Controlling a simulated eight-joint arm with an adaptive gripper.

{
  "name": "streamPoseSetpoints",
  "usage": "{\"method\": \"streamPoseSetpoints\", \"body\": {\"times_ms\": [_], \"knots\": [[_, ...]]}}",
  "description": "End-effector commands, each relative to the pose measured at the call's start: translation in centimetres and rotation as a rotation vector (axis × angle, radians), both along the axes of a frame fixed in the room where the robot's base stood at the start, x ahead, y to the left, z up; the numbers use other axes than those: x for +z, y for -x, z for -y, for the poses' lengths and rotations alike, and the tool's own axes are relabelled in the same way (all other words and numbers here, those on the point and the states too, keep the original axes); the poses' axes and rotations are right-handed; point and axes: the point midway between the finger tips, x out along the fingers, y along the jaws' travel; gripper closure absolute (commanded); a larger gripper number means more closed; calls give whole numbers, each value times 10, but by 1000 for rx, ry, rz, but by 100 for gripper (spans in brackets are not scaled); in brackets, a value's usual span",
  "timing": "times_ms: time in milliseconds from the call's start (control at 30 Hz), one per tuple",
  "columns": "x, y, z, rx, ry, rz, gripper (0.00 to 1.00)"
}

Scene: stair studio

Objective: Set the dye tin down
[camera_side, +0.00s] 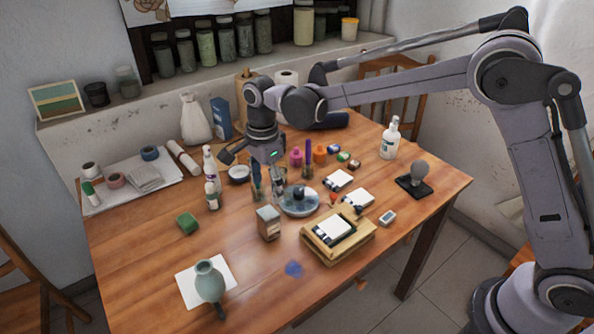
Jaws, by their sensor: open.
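A small boxy tin (268,223) with a grey top and brownish sides stands upright on the wooden table, near its middle. It is the likeliest dye tin, but I cannot read any label. My gripper (253,170) is above the table behind the tin, pointing down with its fingers spread. I see nothing held between the fingers. The tin is apart from my gripper. Glass jars with tools and a small white bowl (238,173) are close to the fingers, and the fingertips are partly hard to make out.
A blue-grey dish (299,200), bottles and small coloured pots crowd the table's middle. A wooden box (338,236) sits at the front right, a green vase (209,281) at the front left. A green block (187,223) lies left of the tin. Bare wood lies between block and vase.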

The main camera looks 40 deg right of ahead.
Motion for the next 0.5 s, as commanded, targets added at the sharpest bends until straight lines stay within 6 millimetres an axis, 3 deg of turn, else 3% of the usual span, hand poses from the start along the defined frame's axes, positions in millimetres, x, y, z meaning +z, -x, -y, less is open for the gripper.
{"method": "streamPoseSetpoints", "body": {"times_ms": [167, 500], "knots": [[31, 16, 26, 147, -11, 59, 31], [89, 77, 91, 607, 35, 248, 31]]}}
